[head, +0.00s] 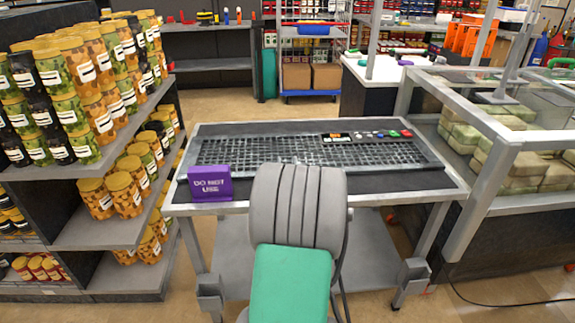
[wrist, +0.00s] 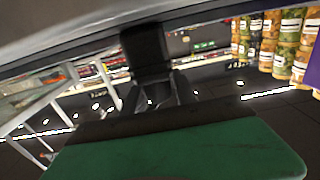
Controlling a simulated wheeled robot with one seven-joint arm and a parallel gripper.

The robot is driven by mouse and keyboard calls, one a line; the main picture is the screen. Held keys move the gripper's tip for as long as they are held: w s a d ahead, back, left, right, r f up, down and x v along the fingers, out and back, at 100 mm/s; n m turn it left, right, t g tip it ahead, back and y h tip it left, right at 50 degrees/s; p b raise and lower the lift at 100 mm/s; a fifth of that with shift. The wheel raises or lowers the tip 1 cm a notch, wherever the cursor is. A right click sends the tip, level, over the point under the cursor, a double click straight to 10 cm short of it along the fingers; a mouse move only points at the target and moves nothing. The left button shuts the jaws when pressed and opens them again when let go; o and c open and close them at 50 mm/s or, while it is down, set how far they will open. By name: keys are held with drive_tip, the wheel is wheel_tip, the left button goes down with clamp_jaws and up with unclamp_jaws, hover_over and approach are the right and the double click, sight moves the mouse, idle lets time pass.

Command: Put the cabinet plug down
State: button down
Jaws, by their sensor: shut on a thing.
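In the wrist view, which appears upside down, my gripper (wrist: 155,95) shows as a dark shape past a green part of my arm. It looks shut on a black block, the cabinet plug (wrist: 146,48), which lies close to the grey surface along the top of the picture. Whether the plug touches that surface I cannot tell. In the head view my own grey and green arm hides the gripper and the plug. A thin black cord (head: 341,270) hangs beside the arm. The table (head: 435,190) is in front of me.
A purple DO NOT USE sign (head: 210,184) stands at the table's front left. Shelves of jars (head: 125,190) are at left. A metal-framed case (head: 490,170) stands close at right. Some bare table edge shows at front right.

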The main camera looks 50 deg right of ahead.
drive_tip(key=c, duration=1)
unclamp_jaws()
drive_tip(key=shift+f, duration=0.1)
drive_tip(key=shift+o, duration=0.2)
drive_tip(key=shift+a+r, duration=0.1)
drive_tip(key=shift+r, duration=0.1)
drive_tip(key=b+v, duration=0.2)
drive_tip(key=v, duration=1)
drive_tip(key=w+a+f+n+y, duration=0.2)
drive_tip(key=w+a+n+y, duration=0.15)
drive_tip(key=a, duration=0.45)
drive_tip(key=w+a+f+n+g+y, duration=0.1)
drive_tip(key=w+a+f+n+y, duration=0.15)
drive_tip(key=w+a+y, duration=0.35)
drive_tip(key=w+a+f+n+y, duration=0.2)
drive_tip(key=w+a+f, duration=0.1)
drive_tip(key=a, duration=0.6)
drive_tip(key=s+a+f+n+g+y, duration=0.1)
drive_tip(key=s+a+g+y, duration=0.1)
drive_tip(key=s+a+g, duration=0.6)
drive_tip(key=s+a, duration=0.4)
drive_tip(key=a, duration=0.3)
drive_tip(key=shift+s+a+n, duration=0.2)
drive_tip(key=shift+a+n, duration=0.2)
